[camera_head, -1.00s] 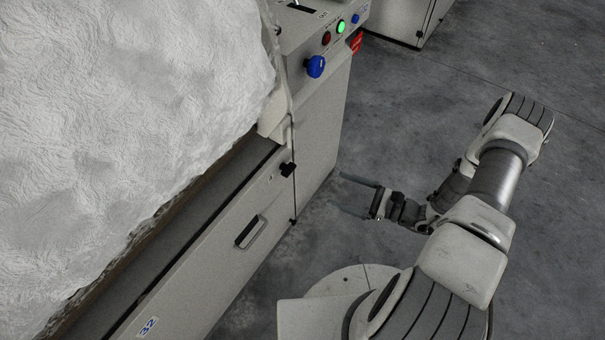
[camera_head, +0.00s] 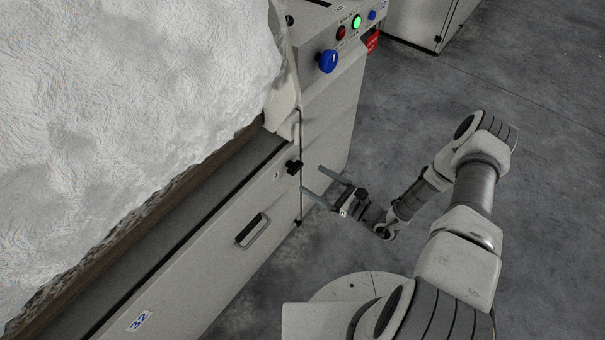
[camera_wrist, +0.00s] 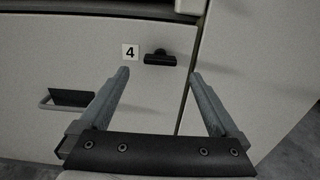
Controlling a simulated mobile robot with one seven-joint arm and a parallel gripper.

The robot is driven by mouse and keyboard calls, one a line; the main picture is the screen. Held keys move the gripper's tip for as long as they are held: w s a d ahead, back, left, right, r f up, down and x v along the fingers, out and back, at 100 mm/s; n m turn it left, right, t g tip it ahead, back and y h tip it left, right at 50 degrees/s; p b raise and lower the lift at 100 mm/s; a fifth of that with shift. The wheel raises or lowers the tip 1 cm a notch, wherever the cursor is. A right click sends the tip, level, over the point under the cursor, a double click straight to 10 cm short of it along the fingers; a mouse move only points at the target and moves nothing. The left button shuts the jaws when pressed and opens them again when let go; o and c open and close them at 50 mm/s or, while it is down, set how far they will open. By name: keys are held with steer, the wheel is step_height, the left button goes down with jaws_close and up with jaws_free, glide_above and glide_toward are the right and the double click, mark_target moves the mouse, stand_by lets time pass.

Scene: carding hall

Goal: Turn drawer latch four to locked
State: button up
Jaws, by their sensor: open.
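Drawer latch four is a small black knob (camera_wrist: 160,58) on the pale grey drawer front, just right of a white label (camera_wrist: 130,52) marked 4. Its bar lies roughly level in the wrist view. In the head view the same latch (camera_head: 293,167) sits at the drawer's upper right corner, near the panel seam. My gripper (camera_wrist: 160,73) is open and empty, its two grey fingers pointing at the drawer front with the latch between and beyond the tips. In the head view my gripper (camera_head: 312,182) is close to the latch, apparently not touching it.
A recessed drawer handle (camera_head: 252,230) is left of and below the latch. A large white fibre mass (camera_head: 130,110) bulges above the drawer. A blue knob (camera_head: 328,62) and a green lit button (camera_head: 357,22) are on the panel beyond. Grey floor is clear at right.

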mark_target(295, 168)
steer(key=b+x, duration=0.1)
steer(key=x, duration=0.4)
steer(key=shift+w+a, duration=0.2)
steer(key=c, duration=1.4)
steer(key=shift+o, duration=0.2)
steer(key=shift+n, duration=0.3)
steer(key=shift+d+n+p, duration=0.1)
steer(key=shift+n+p, duration=4)
steer(key=shift+n, duration=4.5)
